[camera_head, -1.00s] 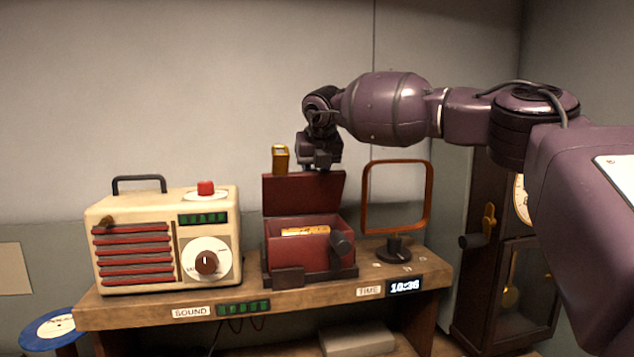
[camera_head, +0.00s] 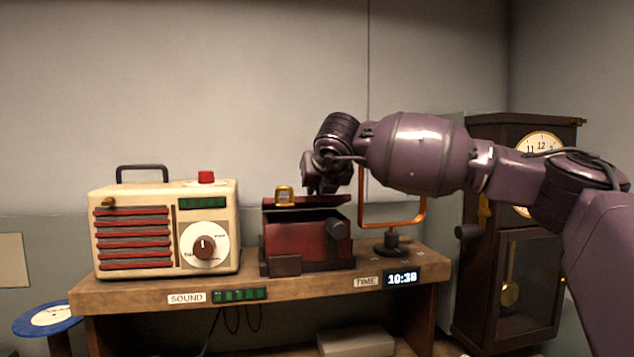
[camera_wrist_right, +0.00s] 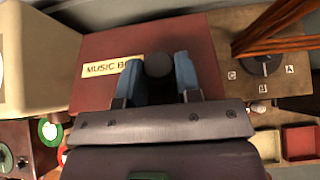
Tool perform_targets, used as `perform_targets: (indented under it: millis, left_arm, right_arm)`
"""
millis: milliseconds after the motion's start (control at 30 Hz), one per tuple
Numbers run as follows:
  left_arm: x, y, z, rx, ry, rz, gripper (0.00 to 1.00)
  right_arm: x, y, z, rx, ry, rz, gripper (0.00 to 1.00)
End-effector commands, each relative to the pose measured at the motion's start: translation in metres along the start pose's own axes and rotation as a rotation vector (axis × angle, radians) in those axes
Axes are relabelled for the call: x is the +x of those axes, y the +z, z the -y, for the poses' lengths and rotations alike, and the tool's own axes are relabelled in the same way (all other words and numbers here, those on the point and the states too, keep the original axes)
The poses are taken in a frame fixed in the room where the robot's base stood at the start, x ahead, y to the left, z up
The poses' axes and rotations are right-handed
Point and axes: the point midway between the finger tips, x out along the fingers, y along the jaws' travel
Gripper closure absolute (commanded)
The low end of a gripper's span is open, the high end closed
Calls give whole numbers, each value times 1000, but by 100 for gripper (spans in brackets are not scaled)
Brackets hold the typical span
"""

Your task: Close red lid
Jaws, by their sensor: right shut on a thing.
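The red lid (camera_head: 300,203) sits low over the dark red box (camera_head: 295,242), tilted, with a narrow dark gap under it. The lid also fills the middle of the right wrist view (camera_wrist_right: 190,40), with a "MUSIC B" label partly hidden by a finger. My right gripper (camera_head: 320,188) is over the lid's right part. In the wrist view its blue fingers (camera_wrist_right: 159,75) are shut on a dark round knob (camera_wrist_right: 158,65) at the lid. My left gripper is not in view.
A cream radio (camera_head: 160,230) stands left of the box. An orange frame on a dark stand (camera_head: 392,240) stands close on the right. A tall clock (camera_head: 510,250) is farther right. The wooden bench (camera_head: 330,272) has little free room.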

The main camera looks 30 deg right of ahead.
Motion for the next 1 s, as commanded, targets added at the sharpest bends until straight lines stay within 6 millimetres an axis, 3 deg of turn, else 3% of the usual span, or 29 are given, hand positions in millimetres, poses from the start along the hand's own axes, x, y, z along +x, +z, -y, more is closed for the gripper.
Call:
perform_targets:
  millis: [33,367,1000]
  left_arm:
    - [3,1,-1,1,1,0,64]
    - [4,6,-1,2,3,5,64]
    - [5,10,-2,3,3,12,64]
  right_arm:
    - [6,-12,0,-4,-3,-17,100]
    - [9,-35,0,-4,-4,-20,100]
    - [13,-46,-1,-7,-5,-26,100]
